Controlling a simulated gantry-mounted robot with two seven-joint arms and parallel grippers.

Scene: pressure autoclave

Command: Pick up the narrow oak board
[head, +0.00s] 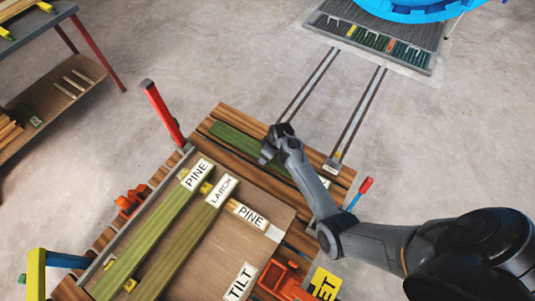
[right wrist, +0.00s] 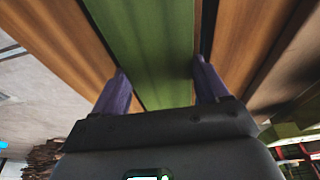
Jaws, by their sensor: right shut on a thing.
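A dark green board (head: 235,140) lies across the slatted deck of a cart, at its far end. No label shows on it, so I cannot tell by name whether it is the narrow oak board. My right gripper (head: 268,156) is down at this board and hides part of it. In the right wrist view the right gripper (right wrist: 160,78) has one finger at each side of the green board (right wrist: 150,35) and is shut on it. The board appears to rest on the deck. My left gripper is not in view.
On the cart (head: 228,113), a brown panel bears green boards labelled PINE (head: 197,175) and LARCH (head: 221,191), and another PINE label. A red post (head: 162,115) stands at the left corner. Rails (head: 355,115) run across the floor to a blue vessel (head: 415,8).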

